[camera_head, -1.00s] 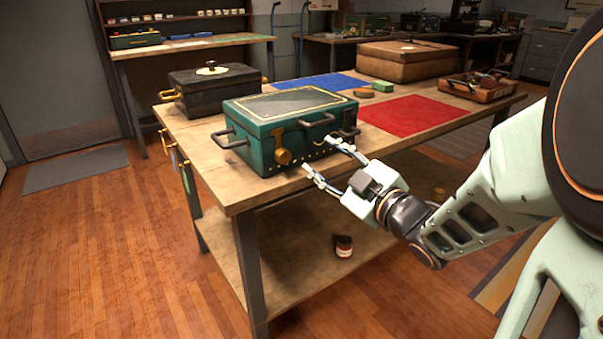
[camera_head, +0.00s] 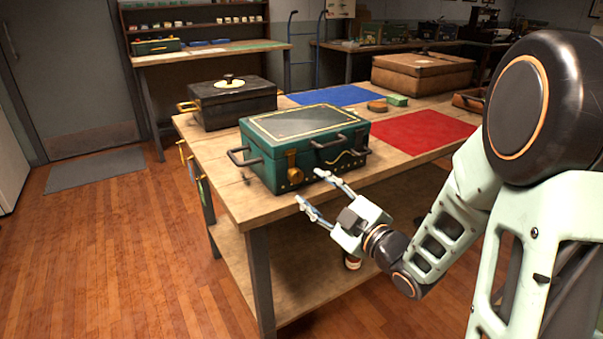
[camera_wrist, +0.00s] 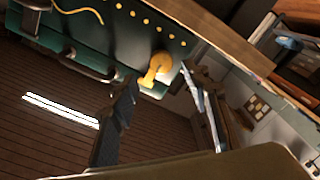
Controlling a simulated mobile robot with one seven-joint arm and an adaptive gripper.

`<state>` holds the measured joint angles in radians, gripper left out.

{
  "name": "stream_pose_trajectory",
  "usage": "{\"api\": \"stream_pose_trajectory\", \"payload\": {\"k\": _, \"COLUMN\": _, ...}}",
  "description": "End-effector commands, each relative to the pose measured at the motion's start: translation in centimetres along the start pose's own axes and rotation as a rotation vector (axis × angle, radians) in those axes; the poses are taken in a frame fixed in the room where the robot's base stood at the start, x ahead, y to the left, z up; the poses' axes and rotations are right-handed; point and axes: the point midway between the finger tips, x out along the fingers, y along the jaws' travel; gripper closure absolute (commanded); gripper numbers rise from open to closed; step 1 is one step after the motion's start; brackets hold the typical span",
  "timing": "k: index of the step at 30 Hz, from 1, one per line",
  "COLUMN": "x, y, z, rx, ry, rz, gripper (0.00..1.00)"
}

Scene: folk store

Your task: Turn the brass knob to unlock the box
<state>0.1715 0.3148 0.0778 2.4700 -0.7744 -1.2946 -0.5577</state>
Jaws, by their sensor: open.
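The green box (camera_head: 347,132) stands near the front edge of the wooden table, its lid shut. The brass knob (camera_head: 295,176) is low on the left part of its front, below a brass plate. My gripper (camera_head: 308,187) is open and empty, just in front of the box and slightly right of the knob. In the wrist view the knob (camera_wrist: 158,66) shows between and just beyond my two fingertips (camera_wrist: 159,76), with a short lobe pointing down-left in that picture. I see no clear contact, though the exact gap is hard to judge.
A dark box (camera_head: 235,103) stands behind and left of the green box. A red mat (camera_head: 425,132) and a blue mat (camera_head: 335,95) lie flat on the table (camera_head: 235,190). A brown case (camera_head: 423,72) stands farther back. Tools (camera_head: 192,165) hang at the table's left edge.

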Motion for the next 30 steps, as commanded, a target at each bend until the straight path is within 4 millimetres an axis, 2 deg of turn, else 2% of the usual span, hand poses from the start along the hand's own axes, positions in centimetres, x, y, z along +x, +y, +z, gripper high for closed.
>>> {"api": "stream_pose_trajectory", "payload": {"k": 3, "x": 2.4, "y": -0.3, "z": 0.1, "rx": 0.0, "ry": 0.003, "rz": -0.002, "gripper": 0.57}}
{"api": "stream_pose_trajectory", "payload": {"k": 9, "x": 4.9, "y": -0.2, "z": 0.1, "rx": 0.0, "ry": 0.001, "rz": -0.002, "gripper": 0.57}}
{"api": "stream_pose_trajectory", "payload": {"k": 21, "x": 5.7, "y": -0.1, "z": 0.1, "rx": 0.002, "ry": -0.002, "rz": -0.001, "gripper": 0.57}}
{"api": "stream_pose_trajectory", "payload": {"k": 30, "x": 5.6, "y": -0.1, "z": 0.1, "rx": 0.001, "ry": -0.001, "rz": -0.001, "gripper": 0.89}}
